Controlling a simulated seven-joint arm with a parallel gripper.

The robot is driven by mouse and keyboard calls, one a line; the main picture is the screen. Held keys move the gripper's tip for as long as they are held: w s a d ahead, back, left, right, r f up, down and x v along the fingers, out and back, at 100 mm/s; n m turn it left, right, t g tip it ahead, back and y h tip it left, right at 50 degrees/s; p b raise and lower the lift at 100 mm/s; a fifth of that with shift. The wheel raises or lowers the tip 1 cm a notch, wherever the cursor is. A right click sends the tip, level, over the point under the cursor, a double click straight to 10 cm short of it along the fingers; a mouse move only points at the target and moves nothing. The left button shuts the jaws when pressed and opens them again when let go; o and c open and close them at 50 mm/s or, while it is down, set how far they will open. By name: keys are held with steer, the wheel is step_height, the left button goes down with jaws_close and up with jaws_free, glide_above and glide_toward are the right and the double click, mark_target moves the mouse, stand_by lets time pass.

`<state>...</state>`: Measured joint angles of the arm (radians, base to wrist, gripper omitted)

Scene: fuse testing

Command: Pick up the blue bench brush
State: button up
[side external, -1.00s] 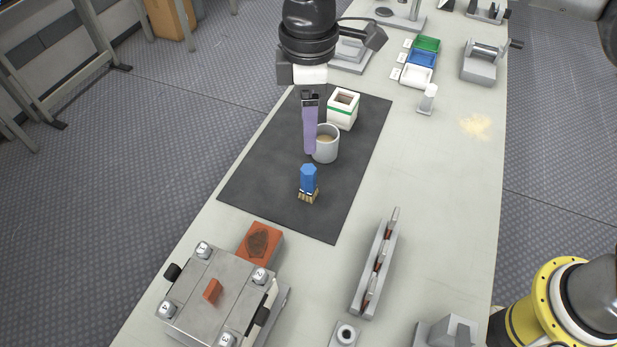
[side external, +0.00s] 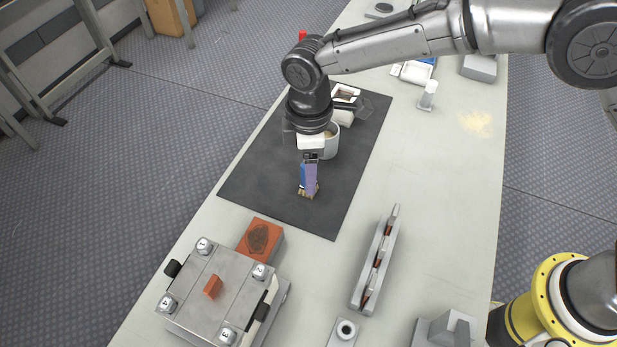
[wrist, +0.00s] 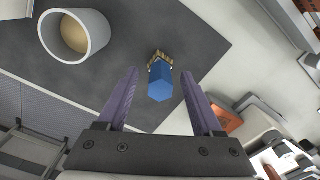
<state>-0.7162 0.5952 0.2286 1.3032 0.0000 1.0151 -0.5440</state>
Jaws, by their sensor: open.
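The blue bench brush (side external: 303,176) stands on the dark mat with its blue handle up and its tan bristles at the bottom. In the wrist view the brush (wrist: 160,82) lies between and a little beyond the two purple fingertips. My gripper (side external: 311,193) is over the brush in the side view, and one purple finger covers part of it. In the wrist view my gripper (wrist: 160,76) is open, with a gap on both sides of the brush. Whether either finger touches the brush cannot be told from the side view.
A grey cup (wrist: 75,35) with tan contents stands close behind the brush on the dark mat (side external: 255,165). An orange-red block (side external: 260,239) and a metal clamp fixture (side external: 215,290) are nearer the camera. A long grey rack (side external: 376,262) stands to the right. Pale powder (side external: 476,123) lies on the table.

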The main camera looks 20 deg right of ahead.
steer(key=shift+f, duration=0.7)
jaws_close()
steer(key=shift+r, duration=0.1)
